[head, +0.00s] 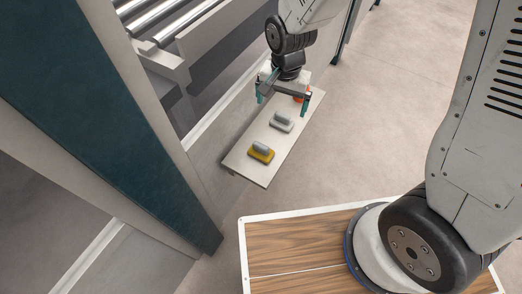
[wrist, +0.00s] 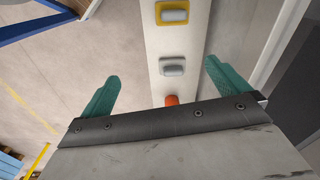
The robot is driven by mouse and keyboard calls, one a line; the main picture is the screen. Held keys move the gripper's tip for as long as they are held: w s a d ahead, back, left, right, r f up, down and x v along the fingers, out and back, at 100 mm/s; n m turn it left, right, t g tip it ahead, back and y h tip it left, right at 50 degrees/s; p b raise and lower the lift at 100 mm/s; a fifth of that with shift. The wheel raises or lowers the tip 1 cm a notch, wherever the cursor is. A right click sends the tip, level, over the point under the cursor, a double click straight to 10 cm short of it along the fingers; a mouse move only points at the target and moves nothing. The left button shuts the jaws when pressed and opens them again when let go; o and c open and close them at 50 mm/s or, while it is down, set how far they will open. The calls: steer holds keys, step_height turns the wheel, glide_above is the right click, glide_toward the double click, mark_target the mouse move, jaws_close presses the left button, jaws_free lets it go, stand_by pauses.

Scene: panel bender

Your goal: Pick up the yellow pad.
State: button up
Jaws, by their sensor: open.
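The yellow pad (head: 261,154) has a grey handle on top and lies near the front end of a narrow white shelf (head: 243,165). In the wrist view the yellow pad (wrist: 172,13) is at the top of the picture, beyond the fingertips. My gripper (head: 283,92) is above the far end of the shelf, away from the yellow pad. Its two teal fingers are spread wide with nothing held between them; they also show in the wrist view (wrist: 160,82).
A white pad with a grey handle (head: 282,122) lies between the yellow pad and my gripper. An orange thing (wrist: 172,100) sits beyond it, partly hidden by my gripper. A teal and cream machine post (head: 115,120) stands left of the shelf. Open floor (head: 370,110) lies to the right.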

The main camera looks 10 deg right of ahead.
steer(key=m, duration=0.2)
glide_above(261, 145)
step_height(261, 145, down, 13)
steer(key=shift+f, duration=0.15)
step_height(261, 145, down, 8)
steer(key=shift+f, duration=0.1)
steer(key=c, duration=1)
